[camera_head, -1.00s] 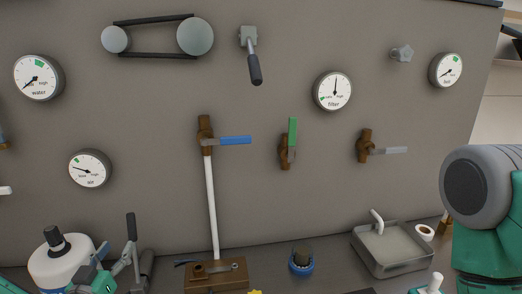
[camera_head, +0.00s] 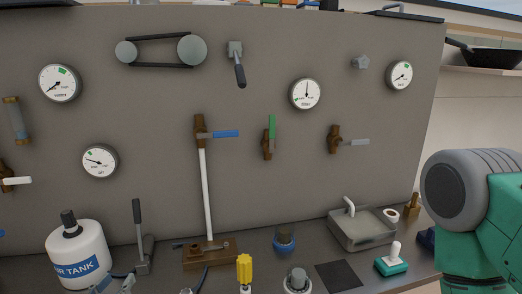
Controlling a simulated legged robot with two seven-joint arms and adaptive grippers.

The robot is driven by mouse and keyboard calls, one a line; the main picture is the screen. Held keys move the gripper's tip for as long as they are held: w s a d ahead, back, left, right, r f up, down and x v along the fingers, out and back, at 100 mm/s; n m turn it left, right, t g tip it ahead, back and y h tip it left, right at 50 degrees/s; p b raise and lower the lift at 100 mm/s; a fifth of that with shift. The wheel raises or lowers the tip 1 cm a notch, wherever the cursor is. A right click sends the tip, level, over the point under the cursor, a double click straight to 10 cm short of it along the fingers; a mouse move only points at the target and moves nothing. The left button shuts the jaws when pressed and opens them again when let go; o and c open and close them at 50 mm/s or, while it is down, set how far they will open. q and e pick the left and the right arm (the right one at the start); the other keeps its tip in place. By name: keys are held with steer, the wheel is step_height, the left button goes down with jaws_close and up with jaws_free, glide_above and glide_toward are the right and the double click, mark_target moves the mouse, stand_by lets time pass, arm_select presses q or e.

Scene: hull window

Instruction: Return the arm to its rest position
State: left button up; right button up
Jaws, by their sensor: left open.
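My right arm, green with a grey joint, fills the right edge. Its gripper is out of view.
The grey wall panel carries gauges, valves and a belt drive (camera_head: 160,50). A white pipe (camera_head: 207,195) runs down to a brown block (camera_head: 222,257). A metal basin (camera_head: 362,233), a blue-based knob (camera_head: 284,241), a yellow-handled tool (camera_head: 245,270) and a green-based handle (camera_head: 392,264) stand on the bench.

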arm_select(q)
steer(key=s+d+f+m+g+h, duration=0.1)
steer(key=s+d+f+g, duration=0.3)
steer(key=s+f, duration=0.3)
steer(key=s+d+f+g+h, duration=0.2)
steer(key=s+d+f+g, duration=0.3)
steer(key=s+f, duration=0.15)
steer(key=s+a+f+g+y, duration=0.2)
steer(key=s+a+g, duration=0.15)
steer(key=s, duration=0.65)
steer(key=s+a+f+g+y, duration=0.2)
steer(key=s+g, duration=0.2)
steer(key=s, duration=0.6)
steer(key=w+d+f+b, duration=0.1)
steer(key=w+f+b, duration=0.2)
steer(key=f+b, duration=0.7)
steer(key=shift+d+f+b, duration=0.2)
steer(key=shift+f+b, duration=0.2)
steer(key=shift+b, duration=0.25)
steer(key=shift+t, duration=0.25)
steer(key=shift+w, duration=0.15)
steer(key=shift+r, duration=0.1)
